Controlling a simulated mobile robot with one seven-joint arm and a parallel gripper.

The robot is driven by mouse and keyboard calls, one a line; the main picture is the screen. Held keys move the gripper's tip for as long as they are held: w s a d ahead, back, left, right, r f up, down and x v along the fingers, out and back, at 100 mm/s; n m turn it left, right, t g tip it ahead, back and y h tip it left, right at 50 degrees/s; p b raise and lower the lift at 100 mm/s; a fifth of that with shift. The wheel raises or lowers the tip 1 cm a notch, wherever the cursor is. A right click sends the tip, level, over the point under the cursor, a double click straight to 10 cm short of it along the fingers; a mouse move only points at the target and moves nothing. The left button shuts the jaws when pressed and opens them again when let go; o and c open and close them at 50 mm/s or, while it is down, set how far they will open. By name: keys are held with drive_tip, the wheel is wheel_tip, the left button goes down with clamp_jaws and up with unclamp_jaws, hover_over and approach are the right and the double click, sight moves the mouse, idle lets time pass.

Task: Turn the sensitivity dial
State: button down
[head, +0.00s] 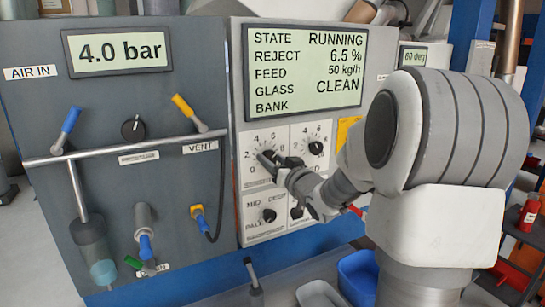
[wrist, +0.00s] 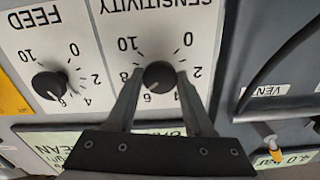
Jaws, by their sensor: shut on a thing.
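The sensitivity dial (wrist: 158,76) is a round black knob on a white plate with a printed scale from 0 to 10. The wrist view shows it upside down. My gripper (wrist: 160,78) has one finger on each side of the knob and is shut on it. Its pointer setting is hard to read. In the head view my gripper (head: 273,161) is at the upper left plate of the control panel and hides most of the dial. The panel display (head: 307,70) reads RUNNING, reject 6.5 %, feed 50 kg/h, glass CLEAN.
The feed dial (head: 316,148) is right beside the sensitivity dial; it also shows in the wrist view (wrist: 49,85). More knobs (head: 268,215) sit below. A horizontal rail (head: 125,147) and valve levers are on the left panel. A blue bin (head: 358,277) stands below.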

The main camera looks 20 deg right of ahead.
drive_tip(key=shift+c, duration=1.5)
unclamp_jaws()
drive_tip(key=shift+s, duration=0.1)
drive_tip(key=s, duration=1.7)
drive_tip(key=shift+s+d, duration=0.15)
drive_tip(key=shift+d, duration=0.15)
